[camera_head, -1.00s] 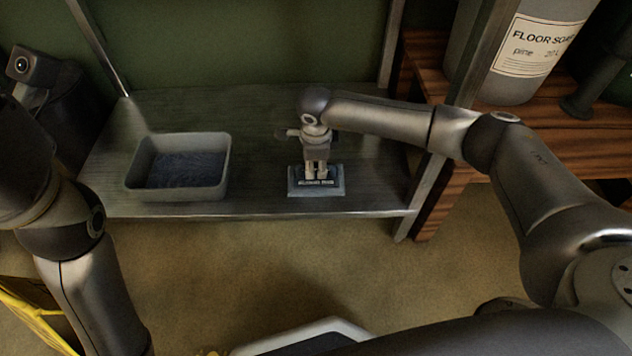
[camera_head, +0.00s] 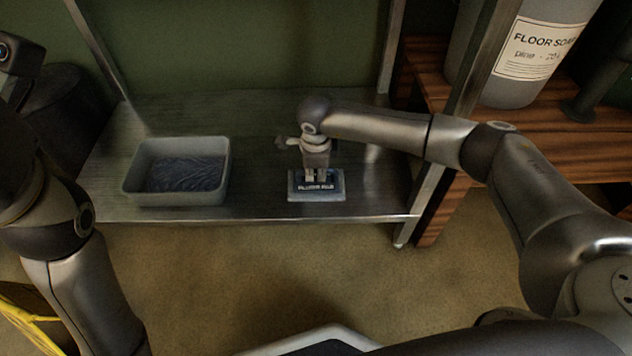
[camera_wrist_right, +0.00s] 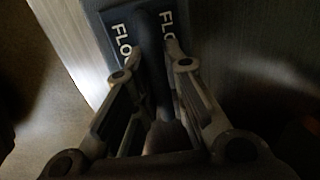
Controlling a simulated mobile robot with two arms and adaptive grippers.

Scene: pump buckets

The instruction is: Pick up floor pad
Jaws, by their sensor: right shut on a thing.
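The floor pad (camera_head: 330,192) is a small grey-blue block with a dark lettered label. It lies flat on the metal shelf, right of the grey tub. My right gripper (camera_head: 316,178) points straight down over its middle and is shut on it. In the right wrist view, the pad's dark label (camera_wrist_right: 118,32) shows white letters on both sides of a dark raised strip, with my right gripper's fingers (camera_wrist_right: 152,52) on either side of that strip. My left arm comes in at the left edge, and its gripper fingers cannot be seen.
A grey tub (camera_head: 131,181) with dark rippled contents stands on the metal shelf (camera_head: 262,207). A shelf post (camera_head: 432,185) rises close to my right forearm. A large floor soap container (camera_head: 490,85) stands on the wooden shelf at right. Bare shelf lies between tub and pad.

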